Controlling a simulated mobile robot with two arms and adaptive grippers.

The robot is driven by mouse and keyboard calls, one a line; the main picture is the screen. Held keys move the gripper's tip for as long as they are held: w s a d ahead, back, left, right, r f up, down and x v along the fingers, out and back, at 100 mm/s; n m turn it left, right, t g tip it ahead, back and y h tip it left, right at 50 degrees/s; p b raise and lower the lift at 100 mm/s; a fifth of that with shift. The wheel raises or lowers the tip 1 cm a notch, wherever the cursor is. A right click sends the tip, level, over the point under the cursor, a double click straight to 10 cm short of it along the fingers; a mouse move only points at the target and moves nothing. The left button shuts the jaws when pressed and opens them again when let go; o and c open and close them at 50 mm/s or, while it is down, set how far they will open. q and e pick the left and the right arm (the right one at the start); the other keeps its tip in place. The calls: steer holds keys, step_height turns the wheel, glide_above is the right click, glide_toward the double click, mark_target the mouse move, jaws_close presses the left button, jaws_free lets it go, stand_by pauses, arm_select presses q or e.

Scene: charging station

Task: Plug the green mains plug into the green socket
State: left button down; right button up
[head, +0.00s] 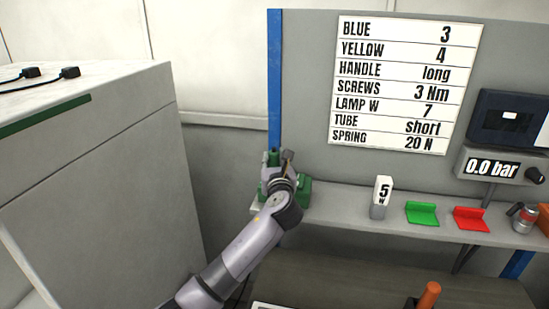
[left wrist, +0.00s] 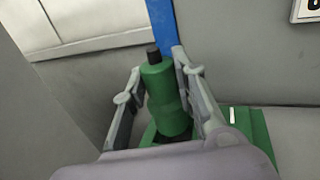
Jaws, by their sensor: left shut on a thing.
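The green mains plug (left wrist: 168,105) is a green cylinder with a black top, upright between the fingers of my left gripper (left wrist: 158,86) in the left wrist view. My left gripper (head: 284,168) is shut on it at the left end of the shelf in the head view, where the plug (head: 273,157) shows partly behind the fingers. The green socket (head: 303,191) is a green block at that shelf end, partly covered by my gripper; it also shows in the left wrist view (left wrist: 257,132). The plug stands at the socket, but its lower end is hidden, so I cannot tell how deep it sits.
A blue post (head: 274,80) rises just behind the socket. Right along the shelf (head: 340,208) are a white-and-grey block (head: 381,197), a green holder (head: 422,214) and a red holder (head: 470,219). A grey cabinet (head: 110,200) stands left, with a gap before the shelf.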

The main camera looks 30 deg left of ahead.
stand_by(0.7)
arm_select(q)
steer(key=shift+p, duration=0.45)
steer(key=shift+f+b, duration=0.55)
steer(key=shift+f, duration=1.05)
steer(key=c, duration=1.2)
jaws_free()
steer(key=v, duration=1.2)
